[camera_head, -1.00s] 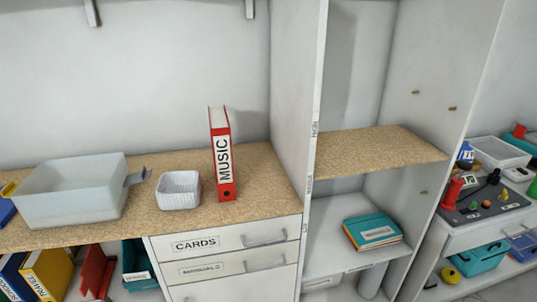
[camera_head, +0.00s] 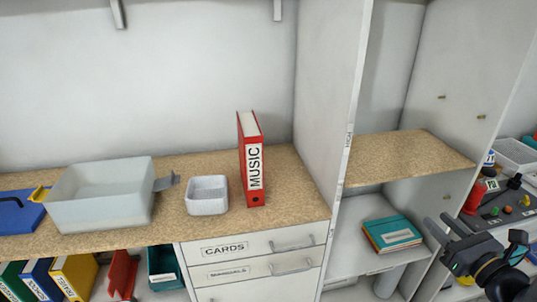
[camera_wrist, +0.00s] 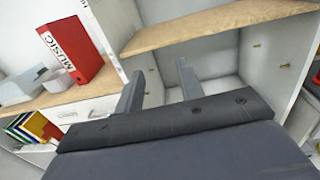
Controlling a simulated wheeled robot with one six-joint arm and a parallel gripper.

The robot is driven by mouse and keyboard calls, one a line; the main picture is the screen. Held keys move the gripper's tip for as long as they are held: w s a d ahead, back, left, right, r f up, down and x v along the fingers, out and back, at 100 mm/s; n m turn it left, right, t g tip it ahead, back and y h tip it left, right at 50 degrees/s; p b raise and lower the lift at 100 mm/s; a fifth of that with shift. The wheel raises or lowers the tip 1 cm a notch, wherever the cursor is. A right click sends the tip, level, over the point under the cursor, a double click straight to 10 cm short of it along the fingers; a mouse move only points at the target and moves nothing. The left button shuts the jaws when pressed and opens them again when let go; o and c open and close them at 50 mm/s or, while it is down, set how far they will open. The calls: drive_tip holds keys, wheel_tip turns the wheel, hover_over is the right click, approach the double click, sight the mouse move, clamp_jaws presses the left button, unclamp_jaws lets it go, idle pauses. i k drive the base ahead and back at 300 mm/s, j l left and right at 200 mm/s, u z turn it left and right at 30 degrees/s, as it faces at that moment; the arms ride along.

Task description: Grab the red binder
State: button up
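The red binder (camera_head: 251,160) stands upright on the speckled countertop (camera_head: 290,185), with a white label reading MUSIC on its spine. It also shows at the upper left of the wrist view (camera_wrist: 72,52). My gripper (camera_head: 436,228) is at the lower right of the head view, in front of the shelf unit and well to the right of the binder. In the wrist view my gripper (camera_wrist: 158,82) has its two fingers apart with nothing between them.
A small white basket (camera_head: 207,195) stands just left of the binder, with a larger translucent bin (camera_head: 100,198) further left. A tall white divider panel (camera_head: 335,100) rises right of the binder. Teal and red folders (camera_head: 392,235) lie on a lower shelf.

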sight(251, 136)
drive_tip(key=i+j, duration=0.1)
drive_tip(key=j, duration=0.65)
drive_tip(key=i+j+z, duration=0.1)
drive_tip(key=j, duration=0.6)
drive_tip(key=i+j, duration=0.1)
drive_tip(key=j, duration=0.65)
